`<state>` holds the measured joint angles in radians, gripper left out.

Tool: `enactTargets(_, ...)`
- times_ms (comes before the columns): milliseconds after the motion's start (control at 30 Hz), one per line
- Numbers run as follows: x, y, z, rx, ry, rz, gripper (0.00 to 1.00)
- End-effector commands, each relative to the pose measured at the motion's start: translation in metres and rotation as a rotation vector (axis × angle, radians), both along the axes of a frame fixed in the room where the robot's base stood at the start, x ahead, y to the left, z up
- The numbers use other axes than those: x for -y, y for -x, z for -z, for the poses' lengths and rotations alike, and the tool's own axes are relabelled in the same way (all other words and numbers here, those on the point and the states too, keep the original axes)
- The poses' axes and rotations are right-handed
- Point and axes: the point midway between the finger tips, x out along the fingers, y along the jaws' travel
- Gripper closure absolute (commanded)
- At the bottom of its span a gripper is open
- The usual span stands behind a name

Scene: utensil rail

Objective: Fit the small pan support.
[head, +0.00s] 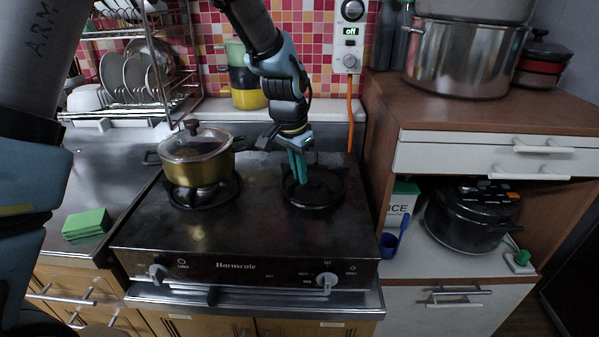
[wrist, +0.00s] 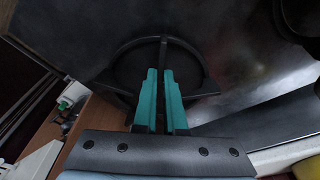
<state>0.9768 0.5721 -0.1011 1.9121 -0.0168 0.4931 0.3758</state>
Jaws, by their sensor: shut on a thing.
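The small pan support (head: 325,204) is a dark ring with prongs at the right burner of the black stove (head: 240,231). It also shows in the wrist view (wrist: 118,70). My gripper (head: 300,182) comes down from above at the ring's left part. Its teal fingers (wrist: 161,75) are shut on a thin dark prong of the support. Dark metal on dark metal hides whether the support sits flush on the burner or slightly above it.
A lidded gold pot (head: 196,162) stands on the left burner. A wooden cabinet (head: 379,125) rises close at the right, with a large steel pot (head: 463,60) on top. An orange hose (head: 349,118) hangs behind the stove. The stove's front middle is clear.

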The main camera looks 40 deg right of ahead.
Motion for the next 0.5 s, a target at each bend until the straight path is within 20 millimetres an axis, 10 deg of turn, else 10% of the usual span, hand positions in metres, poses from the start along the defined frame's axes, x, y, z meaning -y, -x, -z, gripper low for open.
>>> enactTargets(500, 0.0002, -0.0001, 0.0103, 0.0, 0.001, 0.0, 1.0)
